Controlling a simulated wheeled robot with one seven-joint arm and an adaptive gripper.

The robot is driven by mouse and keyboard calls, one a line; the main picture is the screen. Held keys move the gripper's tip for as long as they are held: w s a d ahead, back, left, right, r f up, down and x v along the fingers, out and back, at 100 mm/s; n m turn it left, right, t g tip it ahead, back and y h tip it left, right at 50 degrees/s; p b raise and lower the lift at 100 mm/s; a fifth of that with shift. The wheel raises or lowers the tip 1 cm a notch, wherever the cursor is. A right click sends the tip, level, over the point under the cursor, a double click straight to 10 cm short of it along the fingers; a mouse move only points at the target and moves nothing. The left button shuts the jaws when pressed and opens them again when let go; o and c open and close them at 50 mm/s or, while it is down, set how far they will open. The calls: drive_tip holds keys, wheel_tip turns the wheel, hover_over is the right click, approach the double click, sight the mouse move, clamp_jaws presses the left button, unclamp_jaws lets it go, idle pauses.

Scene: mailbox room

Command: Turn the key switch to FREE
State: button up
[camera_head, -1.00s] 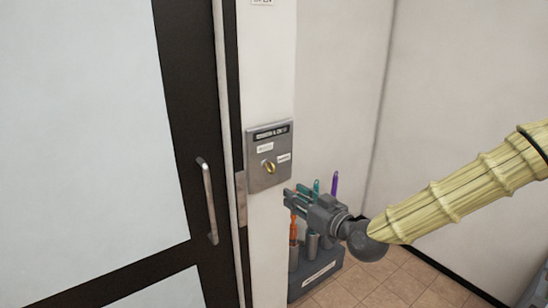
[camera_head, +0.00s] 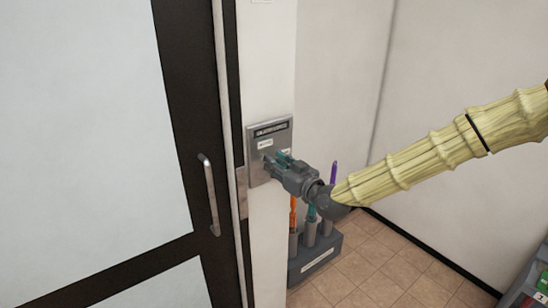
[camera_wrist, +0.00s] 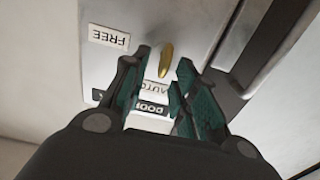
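The grey key switch plate (camera_head: 256,174) is on the white wall strip right of the door. My gripper (camera_head: 270,164) is in front of it and hides the key in the head view. In the wrist view the gold key (camera_wrist: 166,60) sticks out of the plate, its lower end between the fingertips of my open gripper (camera_wrist: 163,62). A gap shows on each side of the key. The FREE label (camera_wrist: 109,38) is left of the key. The AUTO label (camera_wrist: 157,88), partly covered by the fingers, is below it; the key's long side points roughly toward AUTO.
The dark-framed glass door with a metal handle (camera_head: 209,195) is left of the plate. A grey holder (camera_head: 316,257) with orange, teal and purple tools stands below my gripper. A shelf with coloured items (camera_head: 535,280) is at the lower right. Tiled floor is clear between.

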drive_tip(key=shift+w+a, duration=0.35)
drive_tip(key=shift+w, duration=0.1)
drive_tip(key=shift+c, duration=0.4)
clamp_jaws()
